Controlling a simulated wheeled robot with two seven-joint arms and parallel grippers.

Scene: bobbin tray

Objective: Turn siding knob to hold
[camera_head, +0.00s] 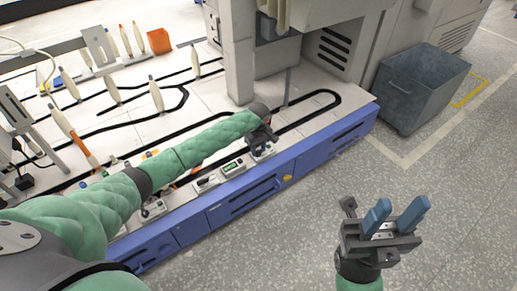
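My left arm, in green sleeving, reaches across the front of the machine. Its gripper (262,143) is at a small control unit on the front edge of the white top. The siding knob cannot be made out; the gripper covers that spot. I cannot tell whether its fingers are open or shut, or whether they touch anything. A control unit with a small green display (232,168) sits just left of the gripper. My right gripper (402,212) is open and empty, its two blue fingers apart, over the floor at the lower right.
A white top with black tracks (200,113) carries several upright bobbins (156,94). An orange box (159,41) stands at the back. A grey column (238,50) rises behind the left gripper. A grey bin (420,88) stands at the right. The floor around the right gripper is clear.

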